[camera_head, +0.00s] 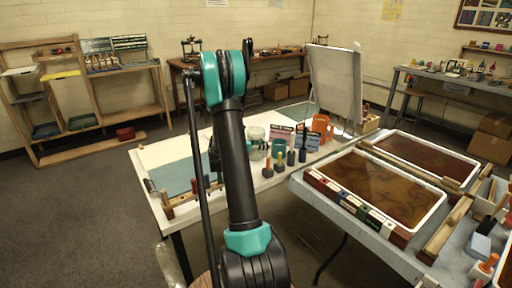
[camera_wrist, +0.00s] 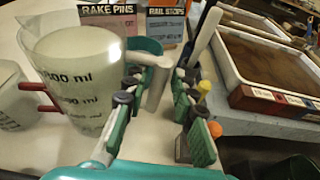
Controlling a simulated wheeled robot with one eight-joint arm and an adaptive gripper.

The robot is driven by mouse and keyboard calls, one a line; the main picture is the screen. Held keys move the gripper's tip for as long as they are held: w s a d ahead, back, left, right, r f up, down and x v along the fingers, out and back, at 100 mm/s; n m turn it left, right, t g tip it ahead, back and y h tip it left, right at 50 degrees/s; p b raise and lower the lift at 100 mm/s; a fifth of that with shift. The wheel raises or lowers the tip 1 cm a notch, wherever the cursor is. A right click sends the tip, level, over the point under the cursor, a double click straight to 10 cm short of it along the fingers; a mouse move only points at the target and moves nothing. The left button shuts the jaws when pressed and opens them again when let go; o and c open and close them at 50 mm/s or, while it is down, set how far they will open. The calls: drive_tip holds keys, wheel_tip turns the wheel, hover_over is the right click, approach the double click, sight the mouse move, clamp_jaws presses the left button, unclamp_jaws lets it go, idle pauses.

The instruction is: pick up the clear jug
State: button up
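The clear jug (camera_wrist: 85,80) stands upright on the table at the left of the wrist view, with dark ml markings on its wall. Its pale handle (camera_wrist: 157,82) shows between my gripper's fingers, nearer the left one. My gripper (camera_wrist: 168,112) is open, with teal and black fingers apart on either side of the handle. I cannot tell whether the left finger touches the jug. In the head view a clear vessel (camera_head: 257,138) shows on the white table just right of my arm. My gripper is mostly hidden behind my arm there.
Signs reading RAKE PINS (camera_wrist: 100,18) and RAIL STOPS (camera_wrist: 167,22) stand behind the jug. An orange jug (camera_head: 322,127) stands farther right. A marbling tray (camera_head: 362,222) is on the right table.

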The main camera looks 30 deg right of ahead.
drive_tip(key=x, duration=0.5)
drive_tip(key=shift+d+f, duration=0.2)
drive_tip(key=shift+d, duration=0.15)
drive_tip(key=shift+c, duration=0.4)
clamp_jaws()
